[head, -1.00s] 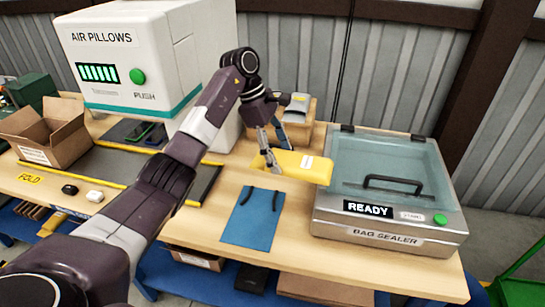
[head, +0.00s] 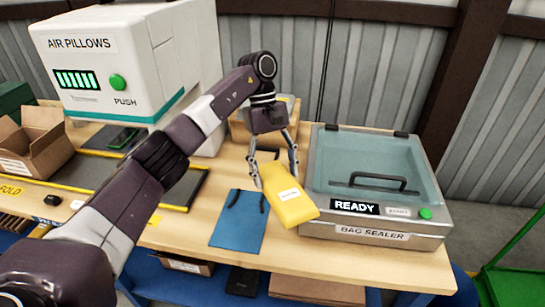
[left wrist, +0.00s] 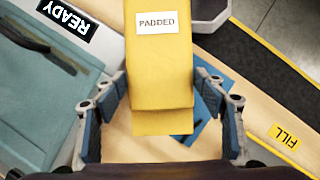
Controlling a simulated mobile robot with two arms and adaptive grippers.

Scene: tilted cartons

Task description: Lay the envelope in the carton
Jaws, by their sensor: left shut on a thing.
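The yellow padded envelope (head: 287,195) hangs from my left gripper (head: 275,174), tilted down to the right, with its lower end in front of the bag sealer's left side. In the left wrist view the envelope (left wrist: 160,70), with its "PADDED" label, lies between the fingers (left wrist: 162,100). The left gripper is shut on it, though the exact contact is hard to see. An open, tilted brown carton (head: 32,145) stands at the far left of the bench. Its inside is only partly visible. My right gripper is not in view.
The bag sealer (head: 375,190), lid down and reading "READY", stands at the right. A blue bag (head: 238,222) lies flat on the bench. The white air pillow machine (head: 120,60) stands behind my left arm. Another box (head: 245,128) sits behind the gripper.

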